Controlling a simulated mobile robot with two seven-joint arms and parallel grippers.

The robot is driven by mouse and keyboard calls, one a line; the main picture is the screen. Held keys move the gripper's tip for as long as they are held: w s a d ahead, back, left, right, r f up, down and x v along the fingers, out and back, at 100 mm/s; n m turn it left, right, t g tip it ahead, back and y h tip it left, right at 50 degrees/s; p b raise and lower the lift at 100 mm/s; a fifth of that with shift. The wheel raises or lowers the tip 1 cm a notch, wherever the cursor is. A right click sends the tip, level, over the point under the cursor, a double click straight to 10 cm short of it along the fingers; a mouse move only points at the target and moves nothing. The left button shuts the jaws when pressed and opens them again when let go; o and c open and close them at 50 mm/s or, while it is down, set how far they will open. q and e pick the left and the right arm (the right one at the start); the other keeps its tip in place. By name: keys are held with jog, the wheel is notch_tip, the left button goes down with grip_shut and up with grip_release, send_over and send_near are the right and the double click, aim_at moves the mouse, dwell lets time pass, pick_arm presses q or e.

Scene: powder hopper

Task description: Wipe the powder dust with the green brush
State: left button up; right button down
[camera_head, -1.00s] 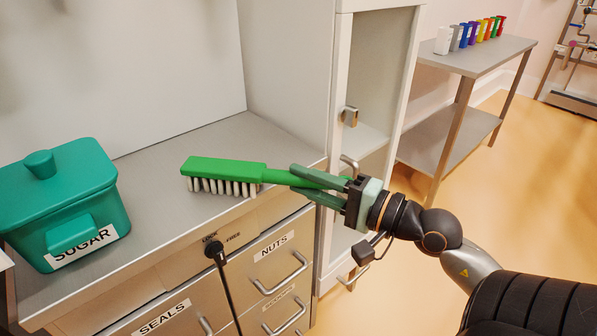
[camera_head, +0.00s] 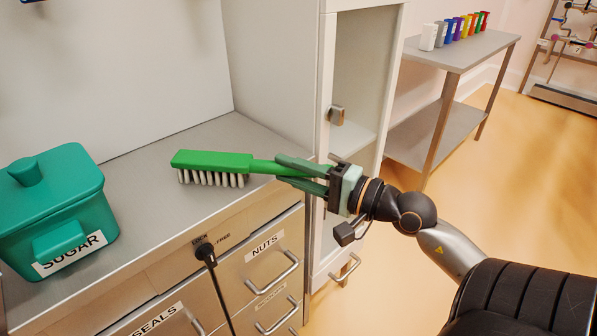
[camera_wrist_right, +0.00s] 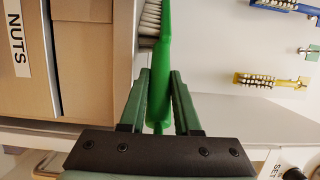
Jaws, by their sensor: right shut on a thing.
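The green brush (camera_head: 212,162) has white bristles pointing down and lies level over the steel counter (camera_head: 150,205). I cannot tell whether the bristles touch the counter. My right gripper (camera_head: 292,173) is shut on the brush's handle, coming in from the right. In the right wrist view the brush (camera_wrist_right: 162,70) runs away from between the two green fingers (camera_wrist_right: 160,100). No powder dust can be made out on the counter. My left gripper does not show.
A teal SUGAR box (camera_head: 50,205) stands at the counter's left. Drawers marked NUTS (camera_head: 265,255) and SEALS sit below, near a black lever (camera_head: 207,255). An open tall cabinet (camera_head: 355,110) is behind my right gripper. A side table (camera_head: 460,50) carries several coloured containers.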

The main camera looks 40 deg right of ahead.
jog(key=shift+w, duration=0.95)
jog(key=shift+w+a+f, duration=0.1)
jog(key=shift+w+f, duration=0.05)
jog(key=shift+w, duration=0.8)
jog(key=shift+w+p, duration=0.35)
jog(key=shift+w, duration=0.45)
jog(key=shift+w+a, duration=0.1)
jog(key=shift+w, duration=2.5)
jog(key=shift+r, duration=0.25)
jog(key=shift+r+p, duration=2.05)
jog(key=shift+r, duration=0.95)
